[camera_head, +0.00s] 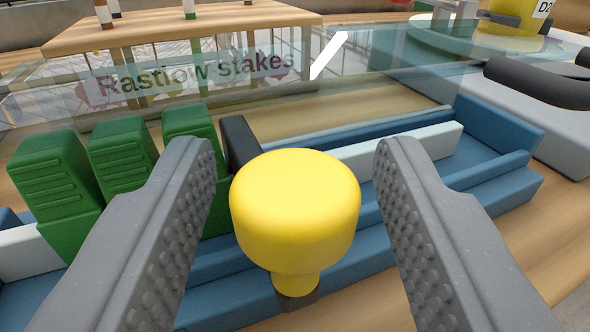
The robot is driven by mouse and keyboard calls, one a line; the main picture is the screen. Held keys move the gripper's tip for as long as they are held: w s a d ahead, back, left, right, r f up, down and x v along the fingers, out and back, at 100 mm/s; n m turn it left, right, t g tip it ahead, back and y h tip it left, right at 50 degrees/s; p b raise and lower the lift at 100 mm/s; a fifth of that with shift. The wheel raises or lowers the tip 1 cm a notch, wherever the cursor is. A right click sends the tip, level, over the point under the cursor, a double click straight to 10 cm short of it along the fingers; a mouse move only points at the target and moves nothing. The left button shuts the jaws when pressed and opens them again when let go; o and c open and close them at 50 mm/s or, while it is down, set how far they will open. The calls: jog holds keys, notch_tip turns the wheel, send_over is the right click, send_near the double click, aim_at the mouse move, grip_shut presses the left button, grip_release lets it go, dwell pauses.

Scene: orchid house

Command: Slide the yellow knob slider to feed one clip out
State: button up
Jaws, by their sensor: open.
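The yellow knob (294,208) stands upright in the middle of the view, with a wide round head on a narrower stem and a dark foot. My gripper (295,175) is open, with one grey studded finger on each side of the knob and a gap on both sides. The blue clip feeder (500,185) runs across behind and below the knob, with a white strip along its channel. Several green clips (55,172) stand in a row at its left. A dark upright block (238,142) is beside the rightmost clip. My fingers hide parts of the feeder.
A clear panel (330,80) crosses behind the feeder. A wooden rack labelled "Rastlow stakes" (190,25) stands behind it. At the back right are a yellow pot (515,15) tagged D2 and a grey block with dark padding (540,90). Bare wooden table (540,240) shows at right.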

grip_shut()
jog(key=shift+s+a+r, duration=0.1)
jog(key=shift+s+a, duration=0.2)
jog(key=shift+a, duration=0.55)
jog(key=shift+s+a, duration=0.3)
jog(key=shift+a, duration=0.55)
grip_release()
jog(key=shift+d, duration=0.1)
jog(key=shift+s, duration=0.1)
jog(key=s+p, duration=0.1)
jog(key=s, duration=1.2)
jog(key=shift+s+a, duration=0.25)
jog(key=shift+a, duration=0.05)
